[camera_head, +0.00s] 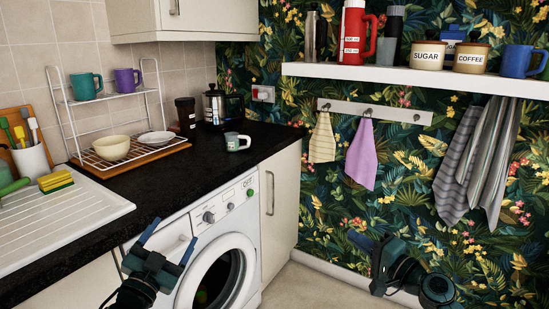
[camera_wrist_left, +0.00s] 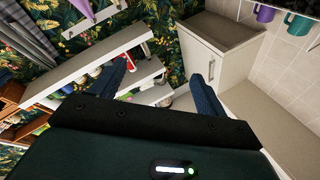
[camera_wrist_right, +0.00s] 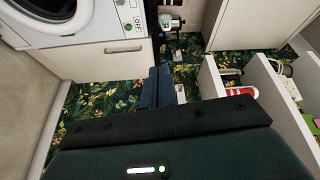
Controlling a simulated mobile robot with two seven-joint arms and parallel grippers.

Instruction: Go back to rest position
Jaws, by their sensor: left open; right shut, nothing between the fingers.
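My left gripper (camera_head: 168,242) is in front of the washing machine (camera_head: 216,216), below the counter edge. Its two fingers are apart with nothing between them, and the left wrist view also shows them spread (camera_wrist_left: 163,84). My right gripper (camera_head: 361,240) is at the lower right, in front of the leafy wallpaper, and its fingers are hard to make out there. In the right wrist view its fingers (camera_wrist_right: 157,84) are together and hold nothing. Neither gripper appears to touch any object. No pan is clearly visible.
A white wall shelf (camera_head: 420,79) holds canisters and a red flask (camera_head: 354,34). Towels (camera_head: 363,155) hang below. Floor (camera_head: 312,287) shows between my grippers.

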